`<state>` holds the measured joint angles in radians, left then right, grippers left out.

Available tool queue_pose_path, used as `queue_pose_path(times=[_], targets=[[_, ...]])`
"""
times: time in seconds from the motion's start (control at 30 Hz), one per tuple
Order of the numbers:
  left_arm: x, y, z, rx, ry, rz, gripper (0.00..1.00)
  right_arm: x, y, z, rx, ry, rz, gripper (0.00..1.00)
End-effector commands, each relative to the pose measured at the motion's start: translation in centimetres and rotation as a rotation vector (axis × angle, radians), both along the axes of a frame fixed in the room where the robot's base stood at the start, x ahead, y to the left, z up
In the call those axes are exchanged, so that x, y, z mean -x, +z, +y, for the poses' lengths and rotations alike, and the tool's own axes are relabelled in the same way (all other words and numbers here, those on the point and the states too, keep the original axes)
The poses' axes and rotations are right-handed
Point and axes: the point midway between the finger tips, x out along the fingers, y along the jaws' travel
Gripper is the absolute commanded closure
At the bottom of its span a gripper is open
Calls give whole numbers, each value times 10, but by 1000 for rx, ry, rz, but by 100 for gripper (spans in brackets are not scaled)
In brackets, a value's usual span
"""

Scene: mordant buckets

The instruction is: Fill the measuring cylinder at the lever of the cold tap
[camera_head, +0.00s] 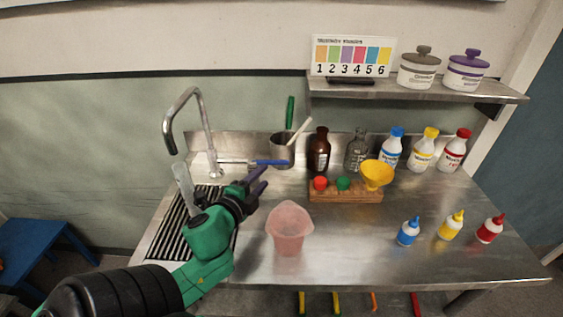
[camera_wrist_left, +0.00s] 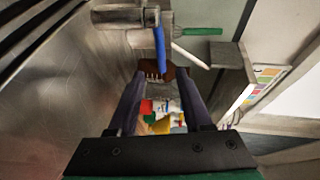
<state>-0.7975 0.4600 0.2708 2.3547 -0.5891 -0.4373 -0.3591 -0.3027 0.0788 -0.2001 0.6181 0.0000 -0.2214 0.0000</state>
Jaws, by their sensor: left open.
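The cold tap (camera_head: 207,140) rises at the back left of the steel bench, its spout curving over the drain grid. Its lever (camera_head: 268,162) has a blue handle and points right; it also shows in the left wrist view (camera_wrist_left: 160,50). The clear measuring cylinder (camera_head: 183,182) stands over the grid below the spout, its lower part hidden by my arm. I cannot make out any water in it. My left gripper (camera_head: 263,179) is open, just in front of the blue lever and apart from it. In the wrist view the lever lies beyond the fingertips (camera_wrist_left: 160,78). My right gripper is not in view.
A pink beaker (camera_head: 288,230) stands right of my left gripper. A metal pot (camera_head: 281,152) with tools stands close behind the lever's end. A wooden rack (camera_head: 345,196) with a yellow funnel (camera_head: 377,174) is farther right, with several bottles behind.

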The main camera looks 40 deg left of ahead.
Motion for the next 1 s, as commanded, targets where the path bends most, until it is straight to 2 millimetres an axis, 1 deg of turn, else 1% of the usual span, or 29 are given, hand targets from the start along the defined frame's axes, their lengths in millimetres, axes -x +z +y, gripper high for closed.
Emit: queue_pose_path(times=[0.03,0.07,0.3,0.4,0.5,0.63,0.87,0.97,1.0], targets=[[-11,3,3,-4,-1,-3,50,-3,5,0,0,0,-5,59],[-18,2,5,-4,-1,-3,50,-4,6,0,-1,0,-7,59],[-76,-9,20,-2,1,-3,50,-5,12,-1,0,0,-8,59],[-97,-14,25,-3,2,-2,50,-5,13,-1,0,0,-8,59],[-112,-19,29,0,1,-1,50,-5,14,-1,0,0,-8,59],[-122,-21,31,-1,1,0,50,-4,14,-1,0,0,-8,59],[-123,-22,31,-1,0,1,50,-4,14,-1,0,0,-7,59],[-122,-22,31,-1,0,1,85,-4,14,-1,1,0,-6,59],[-122,-22,31,0,0,1,100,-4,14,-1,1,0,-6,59]])
